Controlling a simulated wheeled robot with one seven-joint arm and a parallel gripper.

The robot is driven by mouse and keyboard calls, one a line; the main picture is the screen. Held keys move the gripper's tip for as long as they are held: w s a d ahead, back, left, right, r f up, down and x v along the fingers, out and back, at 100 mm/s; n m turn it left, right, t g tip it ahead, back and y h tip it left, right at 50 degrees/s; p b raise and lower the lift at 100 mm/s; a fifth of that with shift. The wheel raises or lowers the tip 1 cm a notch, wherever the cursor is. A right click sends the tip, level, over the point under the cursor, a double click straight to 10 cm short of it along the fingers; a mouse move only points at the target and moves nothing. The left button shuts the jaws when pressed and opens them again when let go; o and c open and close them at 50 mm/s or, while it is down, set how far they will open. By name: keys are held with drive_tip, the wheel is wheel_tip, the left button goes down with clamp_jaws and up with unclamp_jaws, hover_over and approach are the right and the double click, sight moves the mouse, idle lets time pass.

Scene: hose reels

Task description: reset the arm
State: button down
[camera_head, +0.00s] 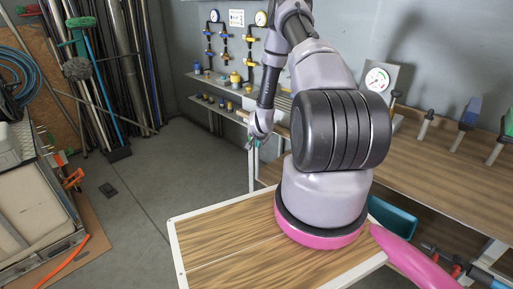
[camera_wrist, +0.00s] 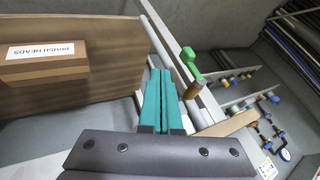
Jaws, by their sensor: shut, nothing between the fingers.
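My gripper (camera_wrist: 160,98) shows in the wrist view with two teal fingers side by side, shut with nothing between them. In the head view my gripper (camera_head: 253,142) is small and partly hidden at the end of my folded arm, hanging in front of the back shelves. My arm rises from the middle of the picture and bends back down to its left. No hose reel can be made out clearly in either view.
A wooden workbench (camera_head: 440,165) with upright-handled tools and a gauge (camera_head: 377,79) stands at right. Back shelves (camera_head: 222,84) hold small fittings. Rods and a blue-handled broom (camera_head: 95,75) lean at left. Wrist view shows a "BRUSH HEADS" box (camera_wrist: 45,70).

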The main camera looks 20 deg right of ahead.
drive_tip(key=s+a+r+n+y, duration=0.1)
drive_tip(key=s+a+r, duration=0.15)
drive_tip(key=r, duration=1.05)
drive_tip(key=s+a+r+n, duration=0.2)
drive_tip(key=a+r, duration=0.2)
drive_tip(key=r, duration=0.8)
drive_tip(key=s+a+r+n+y, duration=0.1)
drive_tip(key=s+a+r, duration=0.15)
drive_tip(key=r, duration=1.05)
drive_tip(key=s+a+r+n, duration=0.1)
drive_tip(key=s+a+r, duration=0.2)
drive_tip(key=s, duration=0.6)
drive_tip(key=s+a+r+n+y, duration=0.1)
drive_tip(key=s+a+r+n, duration=0.1)
drive_tip(key=s+r, duration=0.6)
drive_tip(key=s+a+r+n+y, duration=0.1)
drive_tip(key=s+a+r, duration=0.3)
drive_tip(key=s, duration=0.6)
drive_tip(key=shift+s+r+n+t, duration=0.15)
drive_tip(key=shift+r+n+t, duration=0.2)
drive_tip(key=shift+r, duration=0.5)
